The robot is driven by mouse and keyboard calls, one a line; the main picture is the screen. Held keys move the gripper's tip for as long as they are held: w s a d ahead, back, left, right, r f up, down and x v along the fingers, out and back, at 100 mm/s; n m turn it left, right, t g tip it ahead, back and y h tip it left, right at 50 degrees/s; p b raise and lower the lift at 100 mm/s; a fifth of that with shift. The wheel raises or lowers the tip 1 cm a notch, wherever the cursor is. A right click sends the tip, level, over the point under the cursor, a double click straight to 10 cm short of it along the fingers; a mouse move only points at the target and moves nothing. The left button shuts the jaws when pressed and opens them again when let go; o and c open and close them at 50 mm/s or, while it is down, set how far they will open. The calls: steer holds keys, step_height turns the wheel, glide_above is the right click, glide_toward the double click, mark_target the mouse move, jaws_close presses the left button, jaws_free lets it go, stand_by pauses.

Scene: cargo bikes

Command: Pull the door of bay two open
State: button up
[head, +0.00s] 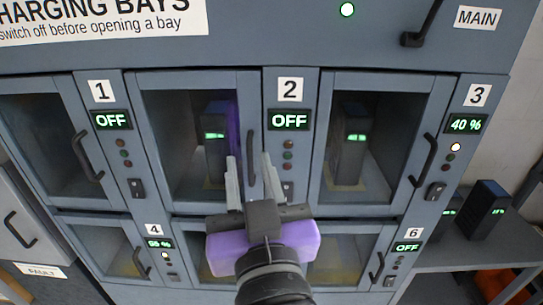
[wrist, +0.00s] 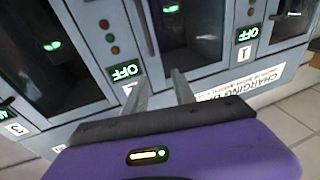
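The door of bay two (head: 178,110) is a shut, glazed grey door with a dark vertical handle (head: 251,158) at its right edge. A dark battery with a green display (head: 215,140) shows behind the glass. The panel right of the door carries the label 2 (head: 290,90) and a display reading OFF (head: 289,121). My gripper (head: 250,160) is open and empty, its fingertips on either side of the handle in the head view. In the wrist view, upside down, the handle (wrist: 147,27) lies beyond my fingertips (wrist: 160,75); I see no contact.
Bay one (head: 45,130) reads OFF and bay three (head: 385,110) reads 40 %; both doors are shut with similar handles. Lower bays sit below, partly hidden by my gripper. A shelf (head: 470,256) with dark batteries (head: 486,210) stands at the right. The MAIN handle (head: 424,25) is above.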

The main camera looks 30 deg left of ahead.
mark_target(250, 157)
steer(key=shift+g+h, duration=0.5)
steer(key=shift+h, duration=0.2)
steer(key=w+a+f, duration=0.1)
steer(key=w, duration=0.1)
steer(key=w+a+f+p, duration=0.1)
steer(key=w+a, duration=0.1)
steer(key=w+a+f, duration=0.1)
steer(key=w, duration=0.1)
steer(key=shift+w+a+f+p, duration=0.25)
steer(key=shift+a+f+p, duration=0.05)
steer(key=shift+a+p, duration=0.1)
jaws_close()
stand_by(0.7)
